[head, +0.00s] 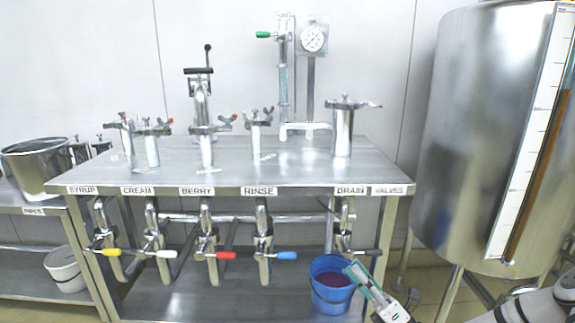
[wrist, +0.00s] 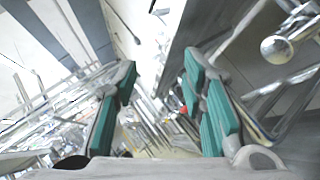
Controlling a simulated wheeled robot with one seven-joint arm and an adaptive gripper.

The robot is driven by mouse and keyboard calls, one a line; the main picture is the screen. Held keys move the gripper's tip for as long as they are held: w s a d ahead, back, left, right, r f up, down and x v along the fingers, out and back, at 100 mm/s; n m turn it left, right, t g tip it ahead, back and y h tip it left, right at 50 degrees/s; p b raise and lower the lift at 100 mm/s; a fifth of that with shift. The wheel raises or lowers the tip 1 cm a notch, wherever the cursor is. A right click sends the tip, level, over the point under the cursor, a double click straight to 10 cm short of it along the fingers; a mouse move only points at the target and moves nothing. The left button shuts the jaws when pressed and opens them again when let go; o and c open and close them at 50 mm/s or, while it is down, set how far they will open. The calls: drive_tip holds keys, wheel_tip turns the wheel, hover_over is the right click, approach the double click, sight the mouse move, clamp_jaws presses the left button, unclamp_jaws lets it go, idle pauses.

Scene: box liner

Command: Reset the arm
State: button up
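My gripper (head: 362,282) is at the lower right of the head view, in front of the table's right end and beside the blue bucket. In the wrist view my gripper (wrist: 160,82) shows two green-padded fingers spread apart with nothing between them. The blue bucket (head: 330,297) stands below the drain valve and holds dark purple-red liquid. My pale arm runs off to the lower right of the head view. The wrist view is tilted, and much of its background is hard to make out.
A steel table (head: 300,172) carries several upright fittings and a gauge (head: 314,39). Valves with yellow, white, red (head: 226,255) and blue (head: 287,255) handles hang below its front edge. A large steel tank (head: 470,130) stands at the right. A white bucket (head: 65,270) stands at the left.

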drive_tip(key=s+a+r+n+g+h, duration=0.3)
drive_tip(key=s+a+r+n+g, duration=0.25)
drive_tip(key=s+n+g, duration=0.55)
drive_tip(key=s+a+r+n+g+h, duration=0.2)
drive_tip(key=s+a+r+n+g, duration=0.35)
drive_tip(key=s+n+g, duration=0.5)
drive_tip(key=s+d+r+n+t+h, duration=0.3)
drive_tip(key=s+d+n+h, duration=0.35)
drive_tip(key=s, duration=0.25)
drive_tip(key=s+d+r+n+t+h, duration=0.35)
drive_tip(key=s+d+n+h, duration=0.35)
drive_tip(key=s, duration=0.3)
wheel_tip(320, 180, up, 28)
drive_tip(key=a+t+p, duration=0.1)
drive_tip(key=t+p, duration=0.1)
drive_tip(key=p, duration=2.3)
drive_tip(key=shift+w+f+n+t, duration=0.2)
drive_tip(key=shift+f+n+t, duration=0.05)
drive_tip(key=shift+n+t, duration=0.15)
